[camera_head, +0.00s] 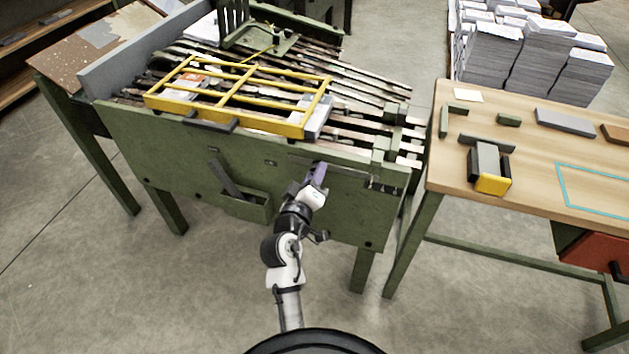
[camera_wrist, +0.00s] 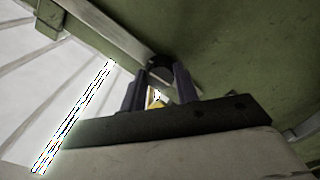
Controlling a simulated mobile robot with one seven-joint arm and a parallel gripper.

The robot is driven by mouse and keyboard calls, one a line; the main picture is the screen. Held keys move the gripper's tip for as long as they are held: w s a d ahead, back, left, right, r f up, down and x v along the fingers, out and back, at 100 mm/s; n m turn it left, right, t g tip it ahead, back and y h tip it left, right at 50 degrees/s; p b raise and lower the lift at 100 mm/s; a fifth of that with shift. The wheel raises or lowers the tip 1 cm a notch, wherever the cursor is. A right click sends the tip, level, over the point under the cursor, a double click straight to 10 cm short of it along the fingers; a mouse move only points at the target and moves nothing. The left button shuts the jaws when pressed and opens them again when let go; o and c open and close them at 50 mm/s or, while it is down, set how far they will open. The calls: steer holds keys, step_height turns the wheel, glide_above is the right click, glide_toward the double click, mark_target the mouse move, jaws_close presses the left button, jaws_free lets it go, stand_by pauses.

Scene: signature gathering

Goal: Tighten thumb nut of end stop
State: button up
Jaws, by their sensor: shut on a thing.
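My gripper (camera_head: 319,172) is at the upper front edge of the green gathering machine (camera_head: 150,150), right of its middle. In the wrist view my gripper (camera_wrist: 159,88) has its two dark fingers on either side of a dark round knob (camera_wrist: 161,67), which looks like the thumb nut. The fingers are shut on it. A pale metal bar (camera_wrist: 105,30) runs up to the knob along the green panel. A small yellow part shows between the fingers. In the head view the nut is hidden by my gripper, and I cannot make out the end stop clearly.
A yellow guard frame (camera_head: 240,92) lies over the machine's bars, left of my gripper. A small green bin (camera_head: 245,205) hangs on the front panel. A wooden table (camera_head: 545,165) with tools stands right. Paper stacks (camera_head: 545,60) stand behind it. The floor in front is clear.

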steer(key=shift+m+b, duration=0.3)
steer(key=shift+m, duration=0.2)
steer(key=o, duration=1)
steer(key=shift+c, duration=0.2)
steer(key=shift+s, duration=0.1)
